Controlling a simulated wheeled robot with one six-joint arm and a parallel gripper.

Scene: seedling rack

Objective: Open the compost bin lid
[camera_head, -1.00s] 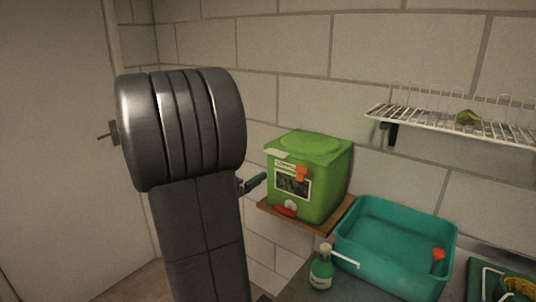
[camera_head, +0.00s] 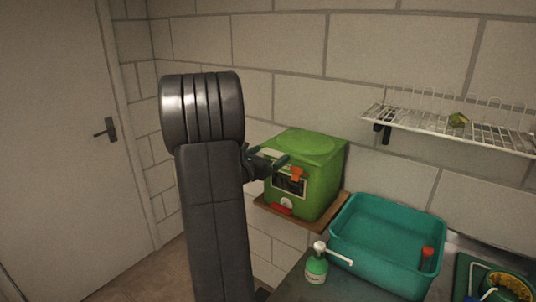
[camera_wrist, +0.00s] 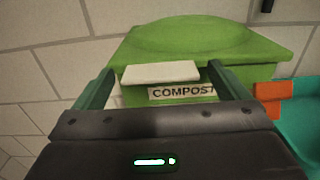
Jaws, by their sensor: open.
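The green compost bin (camera_head: 322,183) stands on a small wooden shelf by the wall in the head view, with its lid (camera_head: 305,143) down. In the wrist view the lid (camera_wrist: 195,40) fills the top, with a pale tab (camera_wrist: 161,72) at its front edge above the COMPOST label (camera_wrist: 182,92). An orange latch (camera_head: 297,174) is on the bin's front, and it shows at the right in the wrist view (camera_wrist: 271,95). My gripper (camera_head: 268,157) is open at the bin's front upper edge. In the wrist view its green fingers (camera_wrist: 157,82) stand either side of the tab, with nothing visibly gripped.
The wooden shelf (camera_head: 264,204) juts out under the bin. A teal tub (camera_head: 345,262) stands to the right on the counter, with a green spray bottle (camera_head: 316,268) before it. A wire rack (camera_head: 425,122) hangs above. A door (camera_head: 60,150) is at the left.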

